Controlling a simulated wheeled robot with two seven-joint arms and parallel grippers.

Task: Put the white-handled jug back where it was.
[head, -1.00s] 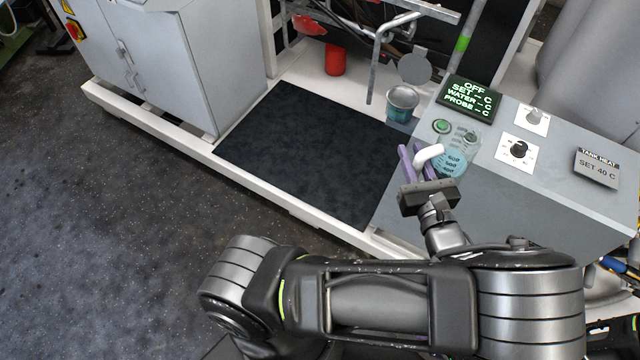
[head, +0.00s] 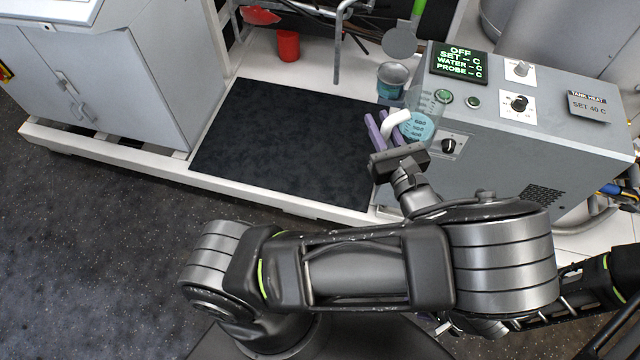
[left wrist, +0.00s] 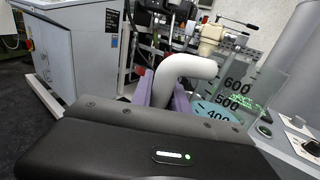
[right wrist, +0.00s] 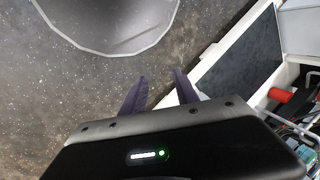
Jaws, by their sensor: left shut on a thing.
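The jug (head: 418,124) is clear, with dark volume marks, blue liquid in it and a white handle (head: 397,122). My left gripper (head: 380,130) is shut on the white handle and holds the jug roughly upright beside the left edge of the grey control box. In the left wrist view the jug (left wrist: 236,98) shows marks 400, 500 and 600, with the blue liquid near 400. The handle (left wrist: 185,68) rises between the purple fingers. My right gripper (right wrist: 160,90) is open and empty above the floor in the right wrist view; it is not seen in the head view.
The grey control box (head: 540,145) with knobs and a green display stands right of the jug. A black mat (head: 285,140) lies clear to the left. A red can (head: 288,46) stands behind it.

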